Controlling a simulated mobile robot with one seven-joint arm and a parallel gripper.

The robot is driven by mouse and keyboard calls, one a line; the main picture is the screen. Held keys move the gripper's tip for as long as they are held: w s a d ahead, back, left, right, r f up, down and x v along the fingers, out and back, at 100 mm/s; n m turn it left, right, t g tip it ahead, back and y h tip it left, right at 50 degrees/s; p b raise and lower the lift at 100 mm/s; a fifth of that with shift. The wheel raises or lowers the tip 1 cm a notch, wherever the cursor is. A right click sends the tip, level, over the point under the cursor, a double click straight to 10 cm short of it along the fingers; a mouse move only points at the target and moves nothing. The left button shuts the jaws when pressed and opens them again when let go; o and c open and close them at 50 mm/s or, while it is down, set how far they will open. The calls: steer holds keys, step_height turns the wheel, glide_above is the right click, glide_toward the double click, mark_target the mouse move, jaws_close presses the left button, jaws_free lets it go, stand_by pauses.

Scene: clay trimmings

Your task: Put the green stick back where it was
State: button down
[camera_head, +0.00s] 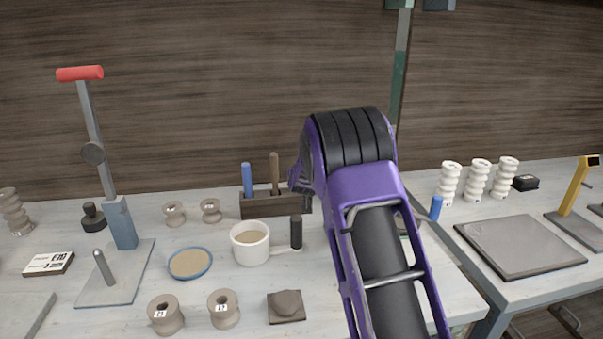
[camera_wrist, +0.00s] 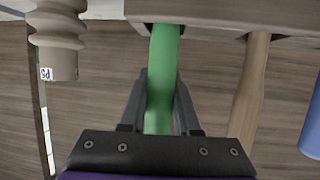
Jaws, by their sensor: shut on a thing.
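The green stick (camera_wrist: 163,75) is in my gripper (camera_wrist: 160,88) in the wrist view, with one finger on each side of it. That view looks upside down, and the stick's far end meets the edge of the wooden holder block (camera_wrist: 215,12). I cannot tell whether the end sits inside a hole or only touches. In the head view the block (camera_head: 262,210) stands at the back of the table. It holds a blue stick (camera_head: 247,180) and a brown stick (camera_head: 275,173). My arm hides the green stick and the gripper fingers there.
A white mug (camera_head: 250,250) and a dark cylinder (camera_head: 296,232) stand in front of the block. Clay spools (camera_head: 210,211) stand to its left. A press with a red handle (camera_head: 80,73) is further left. A ridged clay piece (camera_wrist: 58,25) is near the block in the wrist view.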

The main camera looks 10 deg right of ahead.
steer(key=shift+f, duration=0.25)
steer(key=c, duration=0.6)
jaws_free()
steer(key=shift+r, duration=0.15)
steer(key=shift+c, duration=0.2)
steer(key=shift+r, duration=0.1)
steer(key=shift+s+r, duration=0.1)
steer(key=shift+s, duration=0.05)
steer(key=v, duration=1.1)
steer(key=shift+s, duration=0.3)
steer(key=shift+r, duration=0.1)
